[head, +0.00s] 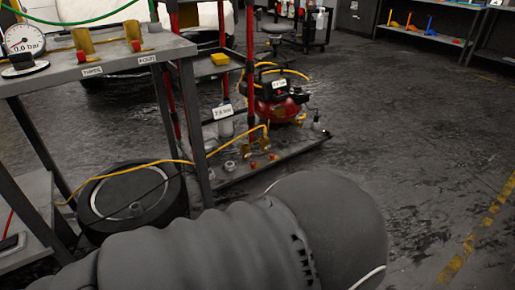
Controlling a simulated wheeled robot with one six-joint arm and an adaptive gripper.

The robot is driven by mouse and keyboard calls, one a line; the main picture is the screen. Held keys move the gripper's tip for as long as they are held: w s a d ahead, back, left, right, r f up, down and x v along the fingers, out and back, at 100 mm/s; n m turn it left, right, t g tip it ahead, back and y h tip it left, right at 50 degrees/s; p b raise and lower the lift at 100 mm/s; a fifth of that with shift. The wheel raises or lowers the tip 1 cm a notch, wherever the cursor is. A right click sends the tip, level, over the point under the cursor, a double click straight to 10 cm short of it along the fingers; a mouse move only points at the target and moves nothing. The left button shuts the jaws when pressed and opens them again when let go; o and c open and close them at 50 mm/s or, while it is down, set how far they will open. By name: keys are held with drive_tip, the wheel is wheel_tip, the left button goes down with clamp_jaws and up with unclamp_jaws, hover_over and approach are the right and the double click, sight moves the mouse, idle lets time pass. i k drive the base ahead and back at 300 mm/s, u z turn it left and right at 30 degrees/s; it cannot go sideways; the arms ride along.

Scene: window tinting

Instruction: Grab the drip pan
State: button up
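A dark, round, low thing (131,196) with a pale ring on top sits on the floor at the left, beside a grey table leg. It may be the drip pan, but I cannot tell for sure. A yellow hose crosses over it, and my arm hides part of its front edge. My grey-sleeved arm fills the bottom middle of the head view. My gripper is not in view.
A grey table (102,68) with a pressure gauge (24,38) and yellow valves stands at the left. The wet-looking floor (420,135) at the right is clear. Shelves (430,38) stand at the back right.

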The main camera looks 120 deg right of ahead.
sight(211, 144)
drive_tip(key=z, duration=3.95)
drive_tip(key=i, duration=1.65)
